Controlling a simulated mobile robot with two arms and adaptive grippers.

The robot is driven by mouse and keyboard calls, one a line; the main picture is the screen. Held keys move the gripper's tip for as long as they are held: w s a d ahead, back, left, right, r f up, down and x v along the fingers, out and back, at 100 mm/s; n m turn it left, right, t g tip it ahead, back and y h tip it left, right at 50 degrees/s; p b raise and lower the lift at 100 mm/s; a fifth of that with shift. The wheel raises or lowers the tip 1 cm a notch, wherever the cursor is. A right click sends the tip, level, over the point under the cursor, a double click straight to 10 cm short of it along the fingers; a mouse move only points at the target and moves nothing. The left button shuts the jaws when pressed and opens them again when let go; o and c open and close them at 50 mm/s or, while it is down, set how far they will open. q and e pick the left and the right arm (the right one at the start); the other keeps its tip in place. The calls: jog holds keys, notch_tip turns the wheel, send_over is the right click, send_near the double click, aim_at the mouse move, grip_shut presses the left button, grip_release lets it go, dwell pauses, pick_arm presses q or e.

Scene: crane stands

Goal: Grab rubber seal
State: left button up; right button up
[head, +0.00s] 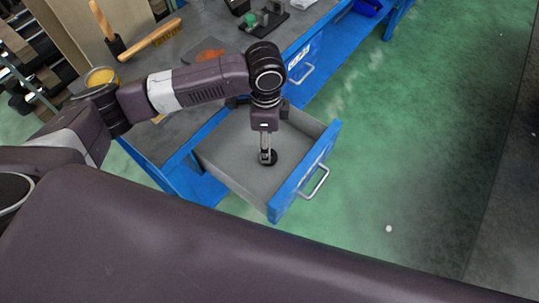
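The blue workbench's grey drawer (231,160) is pulled open. A small black round piece (268,158), which looks like the rubber seal, shows on or just above the drawer floor. My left gripper (266,153) reaches down into the drawer from above, with its fingertips at this black piece. The fingers are seen nearly edge-on, so I cannot tell whether they are closed on it. My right gripper is not in view.
The drawer's blue front has a metal handle (317,182). A small white object (389,229) lies on the clear green floor at right.

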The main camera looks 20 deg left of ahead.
pick_arm(q)
jog(key=shift+s+f, duration=0.15)
jog(key=shift+f, duration=0.75)
jog(key=f, duration=0.4)
jog(key=shift+w+d+f, duration=0.2)
jog(key=shift+w+f, duration=0.05)
jog(key=shift+f, duration=0.05)
jog(key=c, duration=1)
